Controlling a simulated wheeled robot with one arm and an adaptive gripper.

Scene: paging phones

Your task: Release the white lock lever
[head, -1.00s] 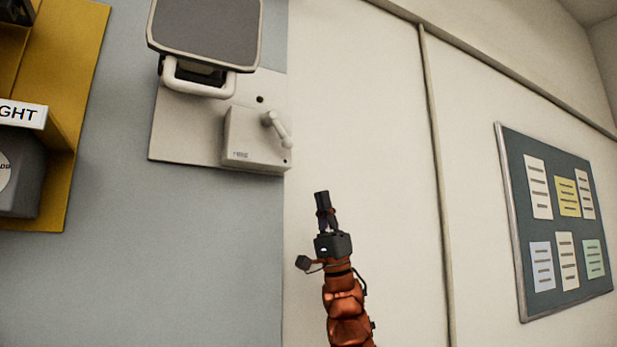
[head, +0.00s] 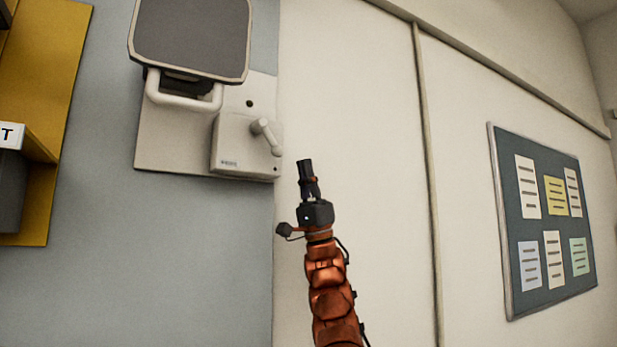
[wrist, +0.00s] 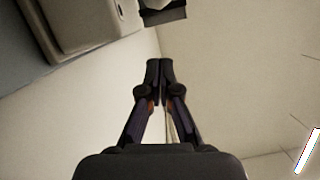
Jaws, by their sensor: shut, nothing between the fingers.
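The white lock lever (head: 266,136) is a short rounded handle on the front of a pale box (head: 230,150) on the wall. It slants down to the right from its pivot. My gripper (head: 304,164) is shut and empty, pointing up, below and to the right of the lever in the head view, and does not appear to touch it. The wrist view shows the closed fingers (wrist: 160,66), with a pale boxy part (wrist: 85,22) at upper left. I cannot clearly make out the lever in the wrist view.
Above the box is a dark grey panel (head: 190,35) with a white loop handle (head: 183,103) under it. A yellow shelf unit (head: 48,70) stands at left. A notice board (head: 545,274) hangs at right. The pale wall between gripper and board is clear.

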